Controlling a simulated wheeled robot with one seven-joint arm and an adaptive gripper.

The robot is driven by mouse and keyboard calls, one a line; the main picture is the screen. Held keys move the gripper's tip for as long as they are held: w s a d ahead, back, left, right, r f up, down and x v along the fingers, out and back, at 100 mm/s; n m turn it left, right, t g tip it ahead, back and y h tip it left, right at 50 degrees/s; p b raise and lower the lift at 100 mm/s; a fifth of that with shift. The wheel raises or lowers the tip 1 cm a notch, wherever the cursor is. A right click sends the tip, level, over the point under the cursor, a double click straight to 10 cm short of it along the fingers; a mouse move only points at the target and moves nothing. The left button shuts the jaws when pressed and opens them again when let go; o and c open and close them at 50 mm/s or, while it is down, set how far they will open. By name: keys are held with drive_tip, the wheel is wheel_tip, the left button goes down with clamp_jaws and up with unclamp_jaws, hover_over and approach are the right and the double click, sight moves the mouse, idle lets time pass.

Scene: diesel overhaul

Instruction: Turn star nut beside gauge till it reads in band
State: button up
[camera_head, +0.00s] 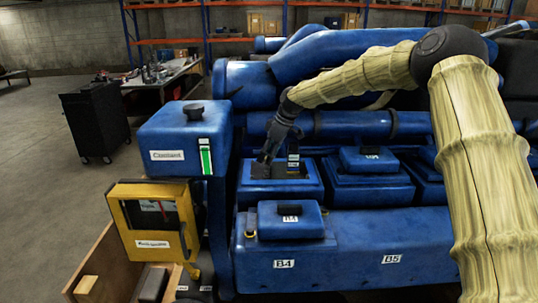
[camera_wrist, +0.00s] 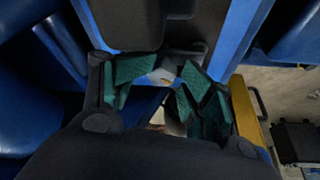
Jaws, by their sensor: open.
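The likely gauge is a yellow-framed box (camera_head: 152,218) at the lower left of the head view. It has a dark window with red marks; its reading is too small to make out. I cannot identify the star nut for certain. My gripper (camera_head: 266,158) is above an open-topped blue engine housing (camera_head: 282,187), right of the gauge and farther back. It also shows in the wrist view (camera_wrist: 165,88), with its green-padded fingers apart. A small pale piece (camera_wrist: 161,76) shows between the fingers; I cannot tell whether they touch it.
A blue tank (camera_head: 165,134) with a green sight strip stands above the gauge. A loose-looking blue cover (camera_head: 290,220) lies in front of the open housing. A wooden crate (camera_head: 103,262) is at the lower left. A black cart (camera_head: 96,120) stands on the open floor at left.

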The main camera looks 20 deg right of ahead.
drive_tip(key=shift+s+d+r, duration=0.25)
drive_tip(key=shift+s+r, duration=0.05)
drive_tip(key=shift+r, duration=0.3)
drive_tip(key=v, duration=1)
drive_tip(key=shift+r, duration=0.35)
drive_tip(key=shift+f, duration=0.1)
